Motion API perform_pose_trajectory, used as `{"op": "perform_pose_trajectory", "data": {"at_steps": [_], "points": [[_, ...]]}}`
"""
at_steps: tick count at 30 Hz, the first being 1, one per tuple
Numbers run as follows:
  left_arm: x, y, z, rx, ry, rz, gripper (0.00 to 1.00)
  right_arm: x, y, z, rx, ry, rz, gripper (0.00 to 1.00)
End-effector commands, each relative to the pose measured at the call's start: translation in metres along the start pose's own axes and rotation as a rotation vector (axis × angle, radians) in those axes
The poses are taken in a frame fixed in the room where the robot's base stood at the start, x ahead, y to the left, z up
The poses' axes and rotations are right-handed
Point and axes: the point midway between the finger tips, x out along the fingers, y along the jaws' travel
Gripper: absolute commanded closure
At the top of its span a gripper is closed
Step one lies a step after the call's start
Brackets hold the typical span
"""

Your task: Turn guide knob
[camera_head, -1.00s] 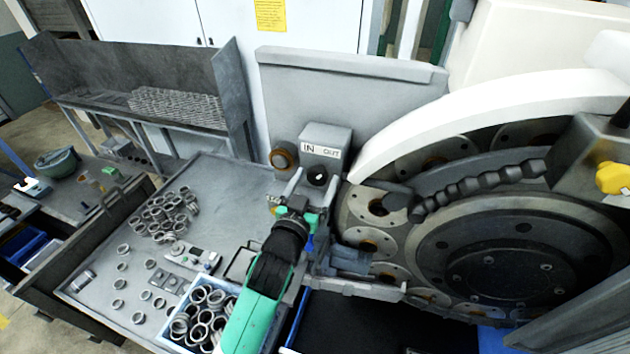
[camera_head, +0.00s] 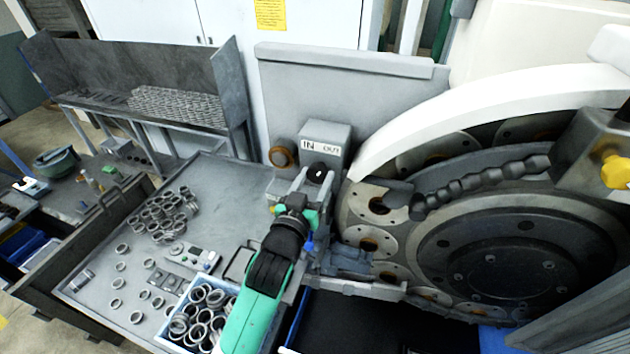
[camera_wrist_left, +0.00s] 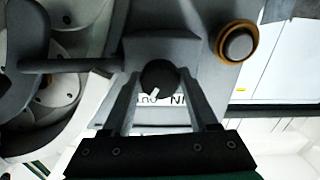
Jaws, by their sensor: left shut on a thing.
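The guide knob (camera_head: 317,172) is a small black round knob on the front of a grey box (camera_head: 326,140) labelled IN and OUT. My left gripper (camera_head: 312,180) reaches up to the box, with its two grey fingers on either side of the knob. In the left wrist view the knob (camera_wrist_left: 159,77) sits between the fingertips (camera_wrist_left: 158,82), its white mark pointing down and a little left. The gripper is shut on the knob. The fingers partly cover the label in that view. My right gripper is not in view.
An amber-ringed button (camera_head: 283,157) is left of the box. The large grinder wheel (camera_head: 500,262) with round holders fills the right, with a black jointed hose (camera_head: 480,187) across it. A grey table (camera_head: 225,183) holds loose metal rings and a blue-edged bin of rings (camera_head: 204,312).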

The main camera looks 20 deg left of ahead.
Motion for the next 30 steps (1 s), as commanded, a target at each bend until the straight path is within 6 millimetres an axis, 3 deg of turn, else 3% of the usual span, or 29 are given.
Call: {"op": "perform_pose_trajectory", "data": {"at_steps": [30], "points": [[0.000,0.002,0.001,-0.896,0.001,0.000,0.96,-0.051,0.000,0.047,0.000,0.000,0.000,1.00]]}}
